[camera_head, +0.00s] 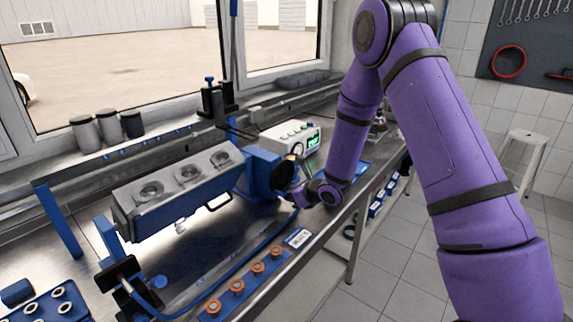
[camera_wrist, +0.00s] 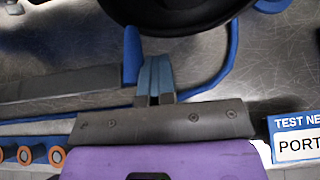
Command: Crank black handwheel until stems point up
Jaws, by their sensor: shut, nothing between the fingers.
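The grey cylinder head (camera_head: 170,205) lies in a blue stand, its upper face showing three round ports; a small pale stub (camera_head: 180,226) shows below its side. I cannot make out which way the stems point. The black handwheel (camera_head: 286,174) is on the right end of the blue drive housing (camera_head: 256,173), partly hidden by my arm. In the wrist view the handwheel (camera_wrist: 175,12) is a large dark round at the top, cut by the edge. My gripper (camera_wrist: 154,62) is shut and empty, its tips close to the rim; contact cannot be told. It also shows in the head view (camera_head: 300,196).
A grey instrument with a green screen (camera_head: 312,140) stands behind the housing. A blue strip with orange-ringed parts (camera_head: 237,287) and a label (camera_head: 298,238) lie along the front edge. A blue tray of rings (camera_head: 50,308) is at lower left.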

